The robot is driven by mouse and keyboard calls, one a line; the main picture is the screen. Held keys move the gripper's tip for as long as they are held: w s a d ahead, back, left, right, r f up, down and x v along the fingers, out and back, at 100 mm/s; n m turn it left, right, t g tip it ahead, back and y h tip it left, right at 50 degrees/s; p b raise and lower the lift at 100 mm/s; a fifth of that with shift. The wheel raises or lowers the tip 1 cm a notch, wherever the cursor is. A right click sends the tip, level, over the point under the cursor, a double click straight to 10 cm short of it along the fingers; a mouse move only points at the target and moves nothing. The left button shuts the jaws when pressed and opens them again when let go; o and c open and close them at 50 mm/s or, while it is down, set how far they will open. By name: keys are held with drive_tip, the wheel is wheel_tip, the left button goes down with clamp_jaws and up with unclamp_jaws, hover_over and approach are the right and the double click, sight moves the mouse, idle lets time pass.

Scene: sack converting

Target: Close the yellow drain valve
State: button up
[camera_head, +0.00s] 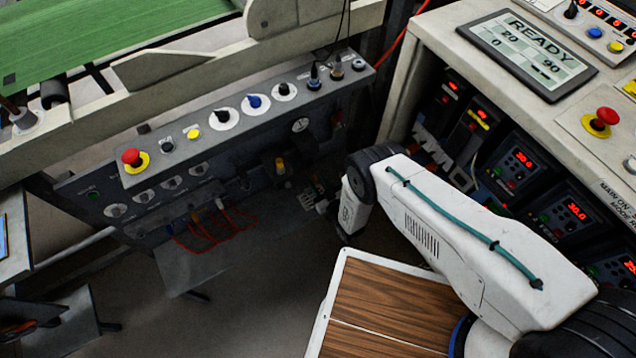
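A small yellow-orange part (280,164), which looks like the drain valve's handle, sits on a dark fitting on the front of the grey panel, below its sloped top. It is small and in shadow, and I cannot tell its exact handle position. My gripper (316,197) is partly hidden by my white wrist and lies in shadow just right of and below the yellow part. It looks apart from it. Its fingers are too small and dark to show whether they are open or shut.
The grey panel (165,170) carries knobs and a red stop button (131,157). Orange-red cables (205,238) hang below left of the valve. A control console (560,110) with a READY screen stands right. A wood-topped surface (385,300) lies below my arm. Green belt (90,35) runs upper left.

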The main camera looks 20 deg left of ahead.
drive_tip(key=c, duration=0.6)
drive_tip(key=shift+m, duration=0.3)
drive_tip(key=m, duration=1.1)
drive_tip(key=shift+w+d+f+m, duration=0.1)
drive_tip(key=shift+f+m, duration=0.05)
drive_tip(key=shift+m, duration=0.25)
drive_tip(key=m, duration=0.5)
drive_tip(key=shift+f, duration=0.1)
drive_tip(key=shift+m, duration=0.4)
drive_tip(key=o, duration=0.6)
